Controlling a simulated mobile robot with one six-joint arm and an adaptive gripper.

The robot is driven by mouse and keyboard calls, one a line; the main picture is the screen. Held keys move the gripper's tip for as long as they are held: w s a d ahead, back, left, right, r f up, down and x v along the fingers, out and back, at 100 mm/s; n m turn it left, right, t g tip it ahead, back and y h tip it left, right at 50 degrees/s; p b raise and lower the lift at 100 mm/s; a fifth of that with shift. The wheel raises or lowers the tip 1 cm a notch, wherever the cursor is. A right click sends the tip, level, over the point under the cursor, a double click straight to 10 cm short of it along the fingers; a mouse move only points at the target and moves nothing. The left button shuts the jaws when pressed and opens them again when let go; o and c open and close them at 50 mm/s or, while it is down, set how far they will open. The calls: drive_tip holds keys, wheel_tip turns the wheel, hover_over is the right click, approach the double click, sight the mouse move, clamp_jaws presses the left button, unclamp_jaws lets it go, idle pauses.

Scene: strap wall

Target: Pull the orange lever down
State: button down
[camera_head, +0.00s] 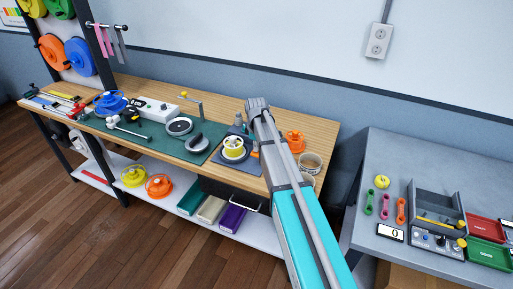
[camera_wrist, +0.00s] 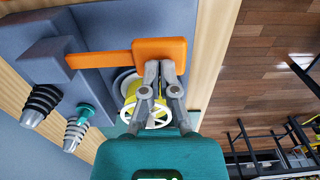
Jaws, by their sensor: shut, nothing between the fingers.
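The orange lever (camera_wrist: 160,50) shows in the wrist view as a block-shaped grip on a thin orange arm. The arm runs left to a blue-grey fixture (camera_wrist: 48,62). My gripper (camera_wrist: 161,68) is shut and empty, with its fingertips at the grip's lower edge in the picture. I cannot tell whether they touch it. A yellow and white spool (camera_wrist: 157,117) sits partly hidden behind the fingers.
Dark and teal ribbed cones (camera_wrist: 77,127) stand beside the fixture. The wooden bench (camera_head: 222,98) carries an orange reel (camera_head: 295,140), tape rolls (camera_head: 311,162) and a green mat (camera_head: 158,143) with tools. A grey table (camera_head: 375,165) stands to the right. Open wooden floor (camera_head: 60,215) lies in front.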

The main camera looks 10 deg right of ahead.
sight(256, 154)
drive_tip(key=shift+f, duration=0.1)
drive_tip(key=f+b, duration=0.1)
drive_tip(key=f+t+h+b, duration=0.1)
drive_tip(key=f+t+b, duration=0.1)
drive_tip(key=shift+s+a+h+b, duration=0.2)
drive_tip(key=shift+s+h+b, duration=0.1)
drive_tip(key=shift+b, duration=0.1)
drive_tip(key=shift+f+t+h+b, duration=0.4)
drive_tip(key=shift+f+t+b, duration=0.4)
drive_tip(key=shift+b, duration=0.45)
drive_tip(key=shift+w+d+f+b, duration=0.1)
drive_tip(key=shift+w+f+b, duration=0.15)
drive_tip(key=shift+f+b, duration=0.25)
drive_tip(key=shift+s, duration=0.1)
drive_tip(key=shift+r, duration=0.1)
drive_tip(key=p+v, duration=0.3)
drive_tip(key=v, duration=0.1)
drive_tip(key=shift+s+p, duration=0.1)
drive_tip(key=shift+p, duration=0.3)
drive_tip(key=a+p+v, duration=0.1)
drive_tip(key=p+v, duration=0.8)
drive_tip(key=shift+s+r, duration=0.15)
drive_tip(key=shift+s, duration=0.25)
